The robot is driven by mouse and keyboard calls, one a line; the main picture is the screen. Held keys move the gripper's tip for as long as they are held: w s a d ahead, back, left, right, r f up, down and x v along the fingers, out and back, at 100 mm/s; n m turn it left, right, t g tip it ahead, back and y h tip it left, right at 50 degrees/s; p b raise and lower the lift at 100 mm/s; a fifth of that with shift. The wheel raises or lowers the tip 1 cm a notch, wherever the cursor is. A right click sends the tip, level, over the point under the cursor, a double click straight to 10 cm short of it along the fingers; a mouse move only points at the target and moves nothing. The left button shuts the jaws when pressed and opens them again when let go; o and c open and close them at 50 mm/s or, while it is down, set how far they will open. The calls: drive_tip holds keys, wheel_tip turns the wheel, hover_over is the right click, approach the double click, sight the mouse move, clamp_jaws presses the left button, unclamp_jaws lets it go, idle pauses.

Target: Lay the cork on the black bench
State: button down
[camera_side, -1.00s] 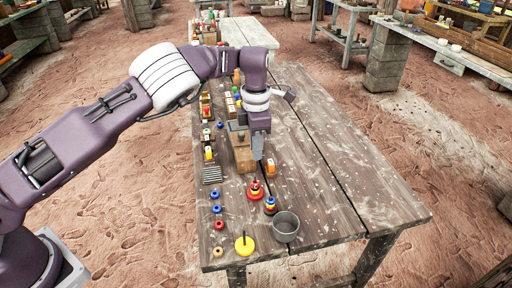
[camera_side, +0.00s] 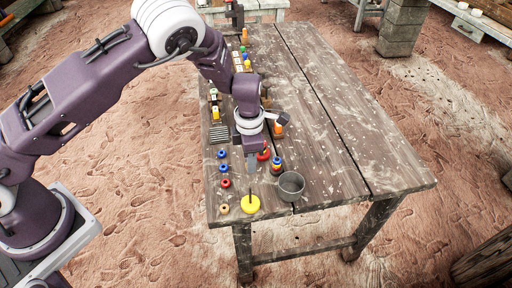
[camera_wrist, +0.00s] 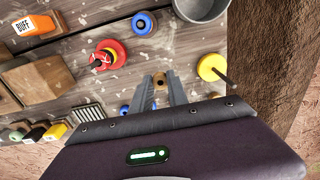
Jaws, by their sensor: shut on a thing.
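My gripper (camera_side: 251,168) (camera_wrist: 163,84) points down, low over the near left part of a weathered, dark grey-brown wooden bench (camera_side: 335,150). No plainly black bench shows. In the wrist view its fingers are shut on a small tan-brown piece with a dark spot, which I take for the cork (camera_wrist: 159,77). In the side view the cork is too small or hidden to tell. I cannot tell whether it touches the bench top.
A red ring stack (camera_wrist: 110,54), a blue-topped stack (camera_wrist: 143,23), a grey pot (camera_side: 291,187) and a yellow disc with a peg (camera_side: 250,205) stand near. Loose rings (camera_side: 225,183) line the left edge. Wooden blocks (camera_wrist: 38,80) lie farther back. The bench's right side is clear.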

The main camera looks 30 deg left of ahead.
sight(251, 176)
drive_tip(key=shift+f, duration=1.95)
drive_tip(key=c, duration=1.3)
unclamp_jaws()
drive_tip(key=shift+f, duration=0.1)
